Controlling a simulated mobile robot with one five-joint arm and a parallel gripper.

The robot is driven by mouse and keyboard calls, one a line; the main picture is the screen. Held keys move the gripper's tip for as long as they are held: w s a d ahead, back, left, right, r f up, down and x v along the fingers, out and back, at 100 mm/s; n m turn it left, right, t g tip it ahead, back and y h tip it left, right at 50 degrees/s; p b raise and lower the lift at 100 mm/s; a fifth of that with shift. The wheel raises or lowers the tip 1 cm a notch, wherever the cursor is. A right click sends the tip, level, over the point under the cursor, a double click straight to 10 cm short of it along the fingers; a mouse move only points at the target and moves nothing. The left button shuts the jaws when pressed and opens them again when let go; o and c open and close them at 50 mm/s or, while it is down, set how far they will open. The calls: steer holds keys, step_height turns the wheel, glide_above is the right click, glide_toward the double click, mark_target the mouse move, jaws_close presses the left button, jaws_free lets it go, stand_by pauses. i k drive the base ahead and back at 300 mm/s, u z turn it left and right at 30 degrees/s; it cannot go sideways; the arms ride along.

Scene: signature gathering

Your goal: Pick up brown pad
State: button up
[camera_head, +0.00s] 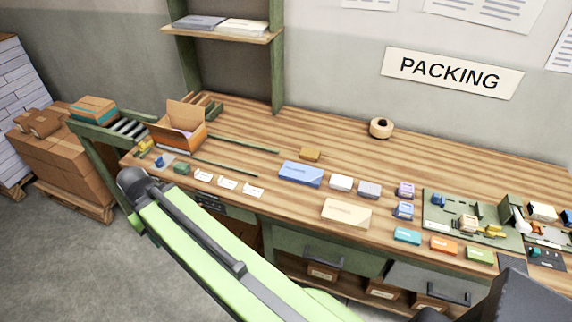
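The brown pad (310,153) is a small tan-brown block lying flat on the wooden packing bench (335,138). It sits just behind the blue box (300,173) and stands clear of it at the back. My green arm crosses the lower left of the view, with a dark joint at its far left end, well apart from the pad. My gripper's fingers do not show.
White and grey boxes (370,189) stand right of the blue box, with a cream box (346,213) in front. A tape roll (381,128) sits at the back. An open carton (178,127) is at left. Bench space around the pad's back is free.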

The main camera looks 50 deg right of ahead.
mark_target(307, 154)
steer(key=k, duration=1)
steer(key=z, duration=0.25)
steer(key=i, duration=2.05)
steer(key=u, duration=0.2)
